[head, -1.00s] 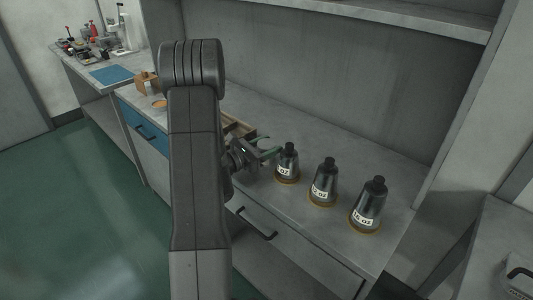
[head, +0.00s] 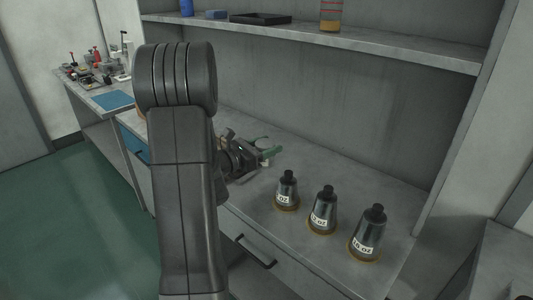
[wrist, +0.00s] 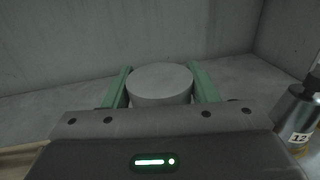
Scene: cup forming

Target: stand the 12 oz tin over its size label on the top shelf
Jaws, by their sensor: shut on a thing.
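My gripper (head: 268,153) is above the counter, left of the forming cones. In the wrist view its green fingers (wrist: 163,88) are shut on a plain grey round tin (wrist: 160,82), one finger on each side. The tin's smooth top faces the camera. I see no size marking on it, and the gripper body hides its lower part. The top shelf (head: 400,50) crosses the upper part of the head view. No size label can be made out on it.
Several dark metal cones with "oz" labels stand on the counter, including a left (head: 287,190), middle (head: 322,212) and right one (head: 368,235). One marked 12 (wrist: 300,120) is right in the wrist view.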

